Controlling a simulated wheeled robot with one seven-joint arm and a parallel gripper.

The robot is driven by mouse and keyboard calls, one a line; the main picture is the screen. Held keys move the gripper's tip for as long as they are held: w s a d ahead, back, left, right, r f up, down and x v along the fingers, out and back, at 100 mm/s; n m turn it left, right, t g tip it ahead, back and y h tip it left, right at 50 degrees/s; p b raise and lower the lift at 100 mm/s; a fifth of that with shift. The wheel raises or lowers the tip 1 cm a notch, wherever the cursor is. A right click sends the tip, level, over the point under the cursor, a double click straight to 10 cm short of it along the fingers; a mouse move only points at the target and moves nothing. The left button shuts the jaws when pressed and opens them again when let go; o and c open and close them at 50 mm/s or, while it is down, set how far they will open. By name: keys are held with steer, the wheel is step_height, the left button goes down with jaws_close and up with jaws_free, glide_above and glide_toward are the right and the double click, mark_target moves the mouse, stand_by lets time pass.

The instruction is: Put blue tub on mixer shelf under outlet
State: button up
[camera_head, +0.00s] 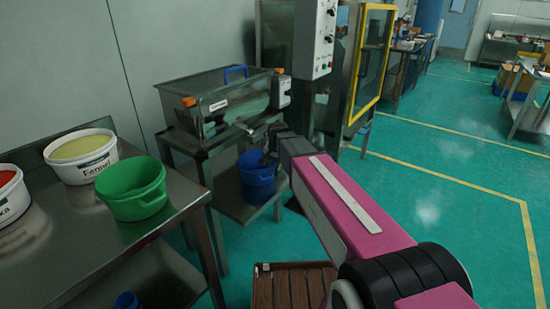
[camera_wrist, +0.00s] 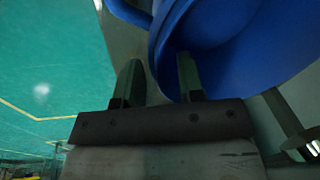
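The blue tub (camera_head: 257,181) stands upright on the lower metal shelf (camera_head: 232,204) of the mixer's stand, below the mixer (camera_head: 215,105). A spout-like part (camera_head: 243,127) juts from the mixer's front above the tub; whether it lines up with the tub's mouth is not clear. My gripper (camera_head: 268,158) is at the tub's rim, partly hidden by my arm. In the wrist view, my gripper (camera_wrist: 160,80) has its fingers apart, with the edge of the blue tub (camera_wrist: 225,45) between or just behind them. Contact with the fingers cannot be told.
A steel table (camera_head: 75,235) at the left holds a green tub (camera_head: 132,188) and a white tub (camera_head: 81,155) of yellow material. A brown slatted platform (camera_head: 290,287) is on the floor below. A yellow-framed cabinet (camera_head: 372,62) stands behind. Floor at the right is clear.

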mark_target(273, 173)
steer(key=shift+w+a+f, duration=0.1)
steer(key=shift+w+f, duration=0.05)
steer(key=shift+f, duration=0.6)
steer(key=shift+w+a+f, duration=0.1)
steer(key=shift+f, duration=0.65)
steer(key=shift+c, duration=0.3)
jaws_close()
steer(key=shift+d, duration=0.15)
steer(key=shift+s+d, duration=0.2)
steer(key=shift+d, duration=1.35)
jaws_free()
steer(key=shift+r, duration=0.15)
